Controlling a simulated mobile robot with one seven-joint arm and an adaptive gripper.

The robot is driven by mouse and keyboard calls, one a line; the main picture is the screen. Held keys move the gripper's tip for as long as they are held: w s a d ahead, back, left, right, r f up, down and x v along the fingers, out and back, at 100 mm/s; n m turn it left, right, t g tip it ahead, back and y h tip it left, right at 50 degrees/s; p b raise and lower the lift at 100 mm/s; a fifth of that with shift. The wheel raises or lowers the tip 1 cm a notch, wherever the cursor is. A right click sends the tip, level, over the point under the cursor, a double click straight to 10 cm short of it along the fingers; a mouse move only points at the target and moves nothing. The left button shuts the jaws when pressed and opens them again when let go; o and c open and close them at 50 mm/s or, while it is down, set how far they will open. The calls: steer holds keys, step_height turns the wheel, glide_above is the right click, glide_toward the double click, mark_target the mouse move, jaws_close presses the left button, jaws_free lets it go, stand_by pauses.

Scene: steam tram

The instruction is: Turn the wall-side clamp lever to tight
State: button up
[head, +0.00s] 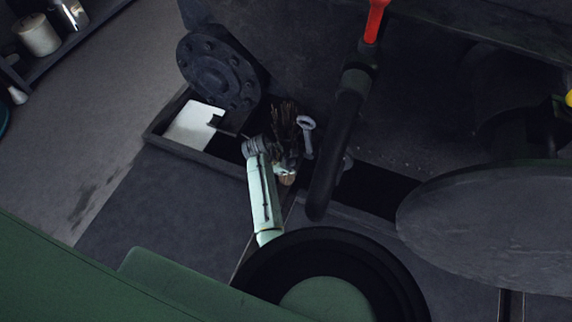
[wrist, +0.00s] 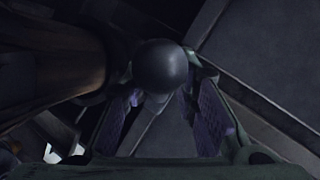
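A dark round ball knob (wrist: 160,66) is in the upper middle of the wrist view, with a paler stem (wrist: 155,104) below it. It looks like the end of a lever, but I cannot tell whether it is the wall-side clamp lever or how it is set. My gripper (wrist: 160,97) has its two purple-padded fingers apart, one on each side of the stem, below the knob in the picture. I see no clear contact. In the head view my pale forearm (head: 263,195) reaches to the dark trough; the fingers are hard to make out there.
A bundle of brown bristles (head: 285,119) and a grey ring-ended tool (head: 307,138) stand close by my wrist. A thick dark pipe (head: 337,150) with a red handle (head: 375,20) is to the right. A bolted round flange (head: 217,72) and a white sheet (head: 194,124) are to the left.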

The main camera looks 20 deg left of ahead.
jaws_close()
stand_by(0.3)
steer(key=shift+w+r, duration=0.1)
